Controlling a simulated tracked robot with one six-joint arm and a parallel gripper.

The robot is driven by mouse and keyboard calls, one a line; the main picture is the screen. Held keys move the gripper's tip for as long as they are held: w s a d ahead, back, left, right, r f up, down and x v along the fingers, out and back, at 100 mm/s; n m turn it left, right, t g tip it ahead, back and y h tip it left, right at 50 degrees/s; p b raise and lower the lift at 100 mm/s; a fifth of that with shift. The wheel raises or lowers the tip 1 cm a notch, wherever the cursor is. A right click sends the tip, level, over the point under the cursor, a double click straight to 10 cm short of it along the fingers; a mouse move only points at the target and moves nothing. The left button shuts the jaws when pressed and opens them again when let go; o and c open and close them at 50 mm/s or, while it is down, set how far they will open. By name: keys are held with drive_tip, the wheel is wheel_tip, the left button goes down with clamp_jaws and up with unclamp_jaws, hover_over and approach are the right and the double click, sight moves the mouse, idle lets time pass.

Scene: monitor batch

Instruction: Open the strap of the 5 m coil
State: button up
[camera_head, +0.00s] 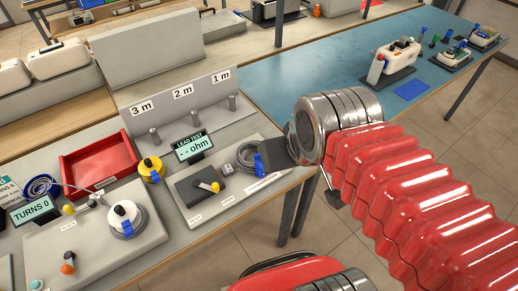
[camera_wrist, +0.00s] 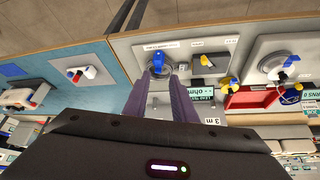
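A grey cable coil (camera_head: 243,152) with a blue strap (camera_head: 259,164) lies on the right end of a light grey test board; its label is too small to read. In the wrist view the blue strap (camera_wrist: 163,62) shows just beyond my fingertips, with the coil partly hidden around it. My gripper (camera_head: 285,152) is just right of the coil in the head view, its dark jaw overlapping the coil's right side. In the wrist view my gripper (camera_wrist: 163,78) has its two fingers apart with a gap between them. Whether they touch the strap, I cannot tell.
The board holds a yellow-knobbed lever (camera_head: 210,186) and a "LEAD TEST" display (camera_head: 194,146) reading "- - ohm". A pegged rack (camera_head: 183,105) marked 3 m, 2 m, 1 m stands behind. A red tray (camera_head: 98,165) and white winding spool (camera_head: 124,213) are left. A blue-topped bench (camera_head: 310,85) is right.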

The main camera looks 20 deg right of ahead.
drive_tip(key=w+f+n+g, duration=0.2)
drive_tip(key=w+n, duration=0.7)
drive_tip(key=n, duration=0.1)
drive_tip(key=w+f+n+g, duration=0.2)
drive_tip(key=w+n+g, duration=0.1)
drive_tip(key=w+n, duration=0.6)
drive_tip(key=shift+w+n+g, duration=0.25)
drive_tip(key=shift+n+g, duration=0.05)
drive_tip(key=shift+n, duration=0.2)
drive_tip(key=shift+f, duration=0.15)
wheel_tip(320, 180, down, 14)
drive_tip(key=shift+r, duration=0.2)
clamp_jaws()
